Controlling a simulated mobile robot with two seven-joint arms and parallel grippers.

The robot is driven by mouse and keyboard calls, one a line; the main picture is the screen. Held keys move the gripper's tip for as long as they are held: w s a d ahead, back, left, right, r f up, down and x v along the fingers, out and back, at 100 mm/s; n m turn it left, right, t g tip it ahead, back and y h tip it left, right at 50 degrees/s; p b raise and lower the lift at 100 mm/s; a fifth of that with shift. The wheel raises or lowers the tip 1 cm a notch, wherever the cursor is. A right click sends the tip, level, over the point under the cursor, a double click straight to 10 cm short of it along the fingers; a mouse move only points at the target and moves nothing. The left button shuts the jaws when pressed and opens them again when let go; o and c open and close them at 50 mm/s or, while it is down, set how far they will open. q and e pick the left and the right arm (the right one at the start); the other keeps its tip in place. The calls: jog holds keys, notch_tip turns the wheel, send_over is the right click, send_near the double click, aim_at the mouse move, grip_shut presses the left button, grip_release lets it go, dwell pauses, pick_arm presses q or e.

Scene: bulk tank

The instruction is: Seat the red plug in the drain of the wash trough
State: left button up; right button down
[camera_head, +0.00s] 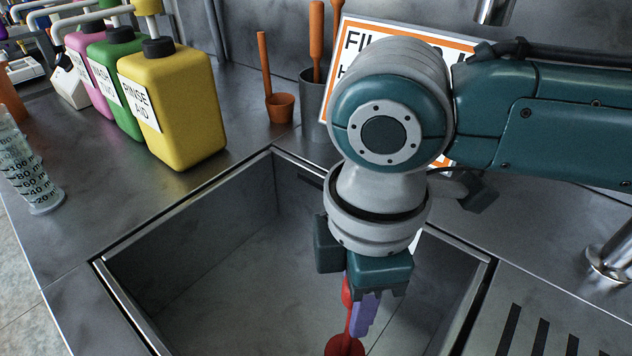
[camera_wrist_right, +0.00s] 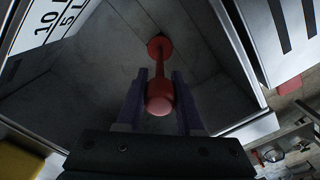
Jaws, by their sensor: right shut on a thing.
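The red plug (camera_head: 345,346) hangs upright inside the wash trough (camera_head: 210,255), near the bottom edge of the head view. My right gripper (camera_head: 360,312) points down into the trough, its purple fingers shut on the plug's handle. In the right wrist view, the plug's knob (camera_wrist_right: 160,100) sits between the two fingers, with its stem and red disc (camera_wrist_right: 159,47) beyond. The drain is mostly hidden behind the disc; a dark patch shows at its far edge. I cannot tell whether the disc touches the trough floor. My left gripper is not in view.
Yellow (camera_head: 175,105), green (camera_head: 118,85) and pink (camera_head: 85,75) bottles stand left of the trough. An orange ladle (camera_head: 280,105) and a grey holder (camera_head: 315,100) stand behind it. A slotted drainboard (camera_head: 540,325) and a metal post (camera_head: 608,262) are at the right.

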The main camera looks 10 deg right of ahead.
jog(key=shift+f+b, duration=0.35)
jog(key=shift+f, duration=0.3)
jog(key=shift+c, duration=2.3)
grip_release()
jog(key=shift+r, duration=0.1)
notch_tip(320, 180, up, 10)
jog(key=shift+f+p, duration=0.1)
jog(key=shift+p, duration=1.05)
